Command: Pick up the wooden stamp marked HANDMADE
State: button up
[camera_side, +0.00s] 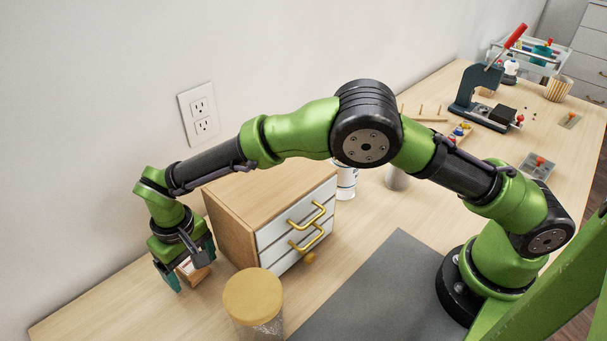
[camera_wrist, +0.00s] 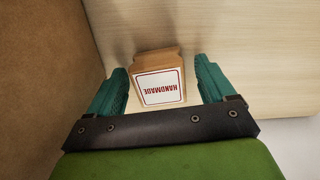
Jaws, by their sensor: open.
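The wooden stamp (camera_wrist: 160,84) shows a white label with a red border reading HANDMADE, upside down in the wrist view. It stands on the table between the two teal fingers of my gripper (camera_wrist: 161,82), which are open with a gap on each side of it. In the side view my gripper (camera_side: 188,274) points down at the left of the small cabinet. The stamp (camera_side: 196,272) is partly hidden there behind the gripper.
The wooden cabinet (camera_side: 236,222) with white drawers and gold handles stands close to the gripper. A jar with a yellow lid (camera_side: 253,294) stands in front. A grey mat (camera_side: 390,290) lies to the right. An arbor press (camera_side: 478,97) and small parts are at the far end.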

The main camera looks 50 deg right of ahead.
jog(key=c, duration=1.1)
